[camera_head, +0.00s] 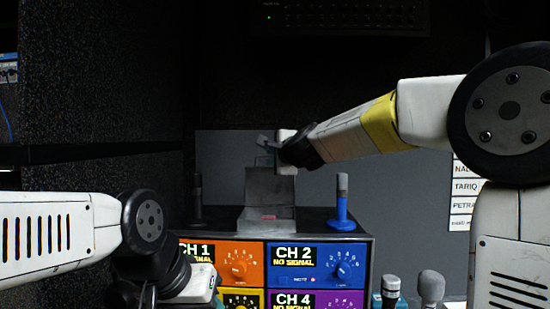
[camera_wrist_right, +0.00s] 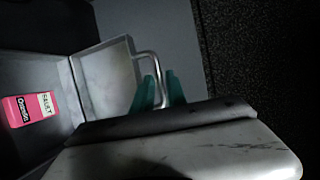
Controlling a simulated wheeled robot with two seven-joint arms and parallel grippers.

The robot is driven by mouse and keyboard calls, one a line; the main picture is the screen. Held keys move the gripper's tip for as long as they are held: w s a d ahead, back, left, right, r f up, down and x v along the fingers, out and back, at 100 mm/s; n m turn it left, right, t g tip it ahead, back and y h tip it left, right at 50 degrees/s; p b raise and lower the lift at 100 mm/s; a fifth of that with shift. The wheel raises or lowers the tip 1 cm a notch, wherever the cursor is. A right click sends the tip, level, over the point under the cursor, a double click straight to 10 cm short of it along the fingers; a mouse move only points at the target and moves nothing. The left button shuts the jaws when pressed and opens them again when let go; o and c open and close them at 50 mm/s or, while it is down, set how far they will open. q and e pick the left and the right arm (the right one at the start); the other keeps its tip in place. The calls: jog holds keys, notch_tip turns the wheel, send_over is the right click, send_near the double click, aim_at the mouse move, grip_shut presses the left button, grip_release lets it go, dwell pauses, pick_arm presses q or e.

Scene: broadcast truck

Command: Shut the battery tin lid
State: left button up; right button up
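The grey battery tin (camera_head: 252,222) sits open on top of the channel unit, its lid (camera_head: 270,184) standing upright at the back. In the right wrist view the tin's inside (camera_wrist_right: 62,68) and the lid (camera_wrist_right: 105,80) with its wire handle (camera_wrist_right: 152,58) show. A pink packet (camera_wrist_right: 28,108) lies in the tin. My right gripper (camera_head: 262,154) is at the lid's top edge. Its teal fingertips (camera_wrist_right: 160,88) lie close on either side of the wire handle and appear shut on it. My left gripper (camera_head: 205,290) is low in front of the unit, its fingers unclear.
The channel unit (camera_head: 368,260) has coloured panels with knobs. A blue-based microphone (camera_head: 342,205) stands right of the tin and a dark one (camera_head: 197,198) left of it. More microphones (camera_head: 430,287) stand at the lower right. A grey panel (camera_head: 400,190) is behind.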

jog(key=shift+w+a+f, duration=0.1)
jog(key=shift+w+a, duration=0.15)
jog(key=shift+w, duration=0.4)
grip_shut()
dwell(1.0)
